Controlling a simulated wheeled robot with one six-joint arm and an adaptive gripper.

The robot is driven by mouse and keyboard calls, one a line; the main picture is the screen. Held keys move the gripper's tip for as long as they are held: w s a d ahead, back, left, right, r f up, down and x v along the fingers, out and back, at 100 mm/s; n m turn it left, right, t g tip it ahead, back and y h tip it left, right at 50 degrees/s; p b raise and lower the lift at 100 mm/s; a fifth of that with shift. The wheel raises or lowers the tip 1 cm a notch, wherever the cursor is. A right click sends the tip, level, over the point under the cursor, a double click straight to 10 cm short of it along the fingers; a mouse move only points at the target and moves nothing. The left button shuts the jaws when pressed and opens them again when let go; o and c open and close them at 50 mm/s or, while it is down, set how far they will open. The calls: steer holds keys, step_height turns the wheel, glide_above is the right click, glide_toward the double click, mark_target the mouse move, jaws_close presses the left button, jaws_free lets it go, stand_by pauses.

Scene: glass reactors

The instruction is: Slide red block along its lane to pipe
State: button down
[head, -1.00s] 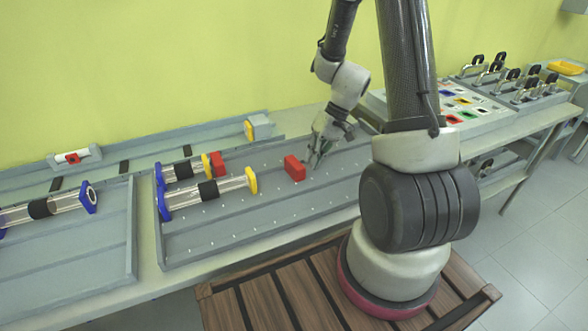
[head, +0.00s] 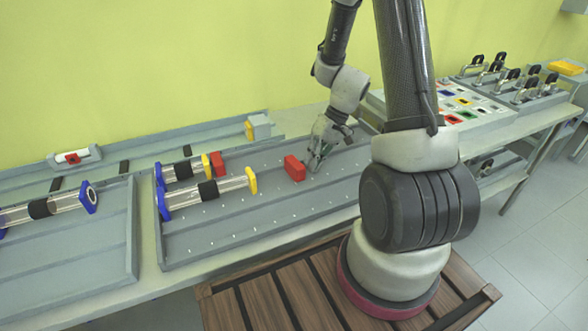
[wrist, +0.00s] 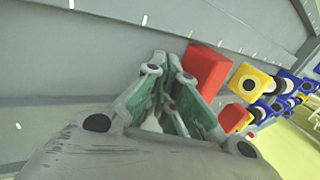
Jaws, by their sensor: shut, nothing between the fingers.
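A red block (head: 294,168) stands in the lane of the grey tray (head: 250,235), to the right of the glass pipes. It also shows in the wrist view (wrist: 207,70), just beyond my fingers. My gripper (head: 314,166) is shut and empty, low over the tray at the right side of this block; in the wrist view the fingertips (wrist: 168,62) are close beside it. I cannot tell whether they touch. The near glass pipe (head: 207,191) with a yellow end (head: 251,181) and blue end lies to the left. A second red block (head: 217,164) stands at the far pipe's yellow end.
The far pipe (head: 183,171) lies parallel behind the near one. Another tray (head: 70,262) with a pipe (head: 45,206) is at the left. A narrow back rail (head: 190,150) carries a yellow-faced grey block (head: 257,127). Lane between the red block and near pipe looks clear.

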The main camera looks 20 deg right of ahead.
mark_target(277, 180)
steer(key=shift+f, duration=0.35)
steer(key=shift+r, duration=0.15)
steer(key=shift+a, duration=0.15)
stand_by(0.4)
steer(key=shift+a, duration=6.05)
steer(key=shift+d, duration=0.1)
steer(key=shift+d, duration=1.2)
steer(key=shift+r, duration=0.1)
